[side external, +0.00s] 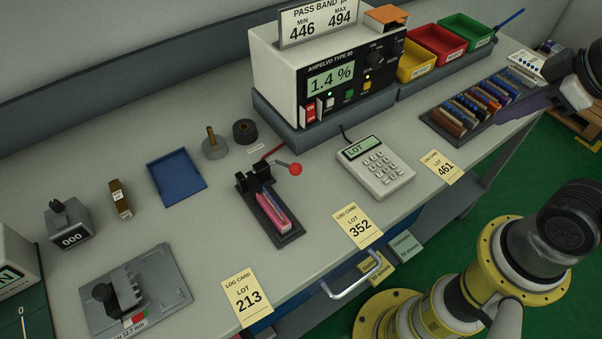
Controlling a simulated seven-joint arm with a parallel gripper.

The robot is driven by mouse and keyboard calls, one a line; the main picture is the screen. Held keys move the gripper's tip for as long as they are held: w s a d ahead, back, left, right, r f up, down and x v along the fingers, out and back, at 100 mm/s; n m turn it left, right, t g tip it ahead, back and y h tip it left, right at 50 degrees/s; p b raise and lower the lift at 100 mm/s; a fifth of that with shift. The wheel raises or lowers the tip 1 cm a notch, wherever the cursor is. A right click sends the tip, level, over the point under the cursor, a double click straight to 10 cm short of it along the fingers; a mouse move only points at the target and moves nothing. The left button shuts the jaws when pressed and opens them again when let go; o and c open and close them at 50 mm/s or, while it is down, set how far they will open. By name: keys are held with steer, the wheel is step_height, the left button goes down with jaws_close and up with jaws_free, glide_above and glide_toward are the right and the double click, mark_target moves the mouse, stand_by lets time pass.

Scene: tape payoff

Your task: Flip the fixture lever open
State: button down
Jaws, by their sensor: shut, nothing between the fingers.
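The fixture (286,239) is a dark narrow base in the middle of the bench with black blocks at its far end. A pink and blue piece lies lengthwise in its channel. Its lever (281,163) is a short grey rod ending in a red ball knob (296,169), which sticks out to the right of the black blocks. My gripper (512,112) is the dark end of my arm at the right, by the component rack and well away from the lever. It looks shut and empty, though its fingertips are small and hard to make out.
A keypad box (378,166) stands right of the lever. The meter (322,75) on its grey plinth stands behind. A spindle (214,145), a black roll (245,131) and a blue tray (177,178) are to the left. Log card 352 (358,227) lies at the front.

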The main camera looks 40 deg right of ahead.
steer(key=w+a+r+n, duration=0.3)
steer(key=w+a+n, duration=0.75)
steer(key=n, duration=1.05)
steer(key=a+f+n+g, duration=0.1)
steer(key=a+f+n, duration=0.1)
steer(key=a, duration=0.3)
steer(key=s+a+f+n+g, duration=0.1)
steer(key=a+f+n, duration=0.2)
steer(key=a, duration=0.3)
steer(key=a+f+n, duration=0.2)
steer(key=a+n, duration=0.3)
steer(key=a, duration=0.1)
steer(key=shift+s+a+f+g+y, duration=0.2)
steer(key=shift+f+g+y, duration=0.1)
steer(key=shift+g+y, duration=0.1)
steer(key=shift+d, duration=0.1)
steer(key=x, duration=0.9)
steer(key=shift+f, duration=0.3)
steer(key=w, duration=0.1)
steer(key=w+r, duration=0.1)
steer(key=shift+w+d+r, duration=0.15)
steer(key=shift+w+d, duration=0.05)
steer(key=shift+w, duration=0.2)
steer(key=shift+w+d+r, duration=0.1)
steer(key=shift+w+r, duration=0.2)
steer(key=shift+w, duration=0.1)
